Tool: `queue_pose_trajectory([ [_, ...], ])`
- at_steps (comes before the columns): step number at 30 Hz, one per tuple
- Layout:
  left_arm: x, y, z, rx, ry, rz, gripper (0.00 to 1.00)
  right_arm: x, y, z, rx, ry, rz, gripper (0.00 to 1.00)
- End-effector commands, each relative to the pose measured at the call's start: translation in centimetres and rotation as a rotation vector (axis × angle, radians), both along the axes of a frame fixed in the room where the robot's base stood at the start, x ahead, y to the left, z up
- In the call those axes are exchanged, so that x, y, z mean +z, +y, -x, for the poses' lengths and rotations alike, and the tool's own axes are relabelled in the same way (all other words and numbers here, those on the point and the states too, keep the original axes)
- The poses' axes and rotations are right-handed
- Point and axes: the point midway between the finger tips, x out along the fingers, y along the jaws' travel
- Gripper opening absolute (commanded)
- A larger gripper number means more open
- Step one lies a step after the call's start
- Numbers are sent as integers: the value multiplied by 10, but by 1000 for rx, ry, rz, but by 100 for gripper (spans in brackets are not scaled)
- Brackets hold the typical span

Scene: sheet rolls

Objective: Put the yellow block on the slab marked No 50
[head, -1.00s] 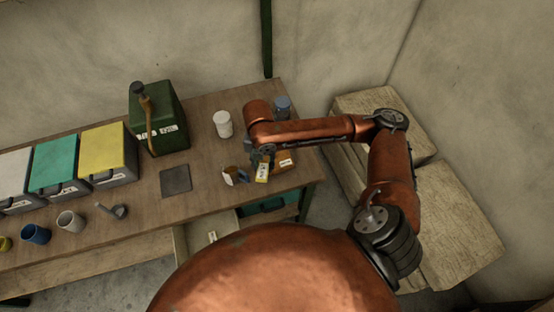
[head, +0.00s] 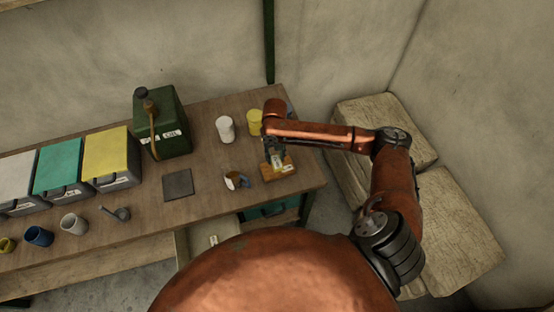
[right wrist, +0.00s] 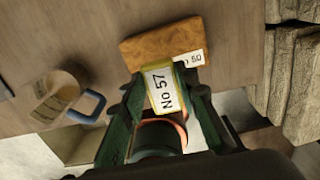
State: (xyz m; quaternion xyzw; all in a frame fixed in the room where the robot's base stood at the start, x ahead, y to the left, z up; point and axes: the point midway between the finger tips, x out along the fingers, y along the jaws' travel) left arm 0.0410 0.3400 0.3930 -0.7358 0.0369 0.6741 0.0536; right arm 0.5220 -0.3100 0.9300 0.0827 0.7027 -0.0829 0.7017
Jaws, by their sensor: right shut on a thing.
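My right gripper (head: 274,157) is shut on the yellow block (head: 278,167), which carries a white label. In the right wrist view the yellow block (right wrist: 163,88) is between the fingers of my gripper (right wrist: 164,110), and its label reads No 57. The wooden slab (head: 291,172) lies at the right end of the table. In the right wrist view the block overlaps the near edge of the orange-brown slab (right wrist: 160,45). I cannot tell whether block and slab touch. My left gripper is not in view.
A mug (head: 236,181) stands just left of the slab. A white cup (head: 225,129) and a yellow cup (head: 254,122) stand behind. A green can (head: 160,122), dark square plate (head: 177,185) and several bins are further left. The table (head: 205,200) ends just right of the slab.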

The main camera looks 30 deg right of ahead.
Motion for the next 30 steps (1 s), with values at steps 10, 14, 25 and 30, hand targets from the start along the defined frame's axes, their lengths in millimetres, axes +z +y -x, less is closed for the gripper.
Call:
queue_pose_trajectory([
  [10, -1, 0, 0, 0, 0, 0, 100, -25, -15, -16, -2, -1, 0, 4],
  [14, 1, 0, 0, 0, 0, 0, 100, -43, -16, -15, -1, 2, 0, 4],
  [25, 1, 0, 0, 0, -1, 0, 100, -57, -16, -16, -1, -2, 1, 4],
  [30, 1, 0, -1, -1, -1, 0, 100, -60, -16, -16, -1, -2, 1, 32],
])
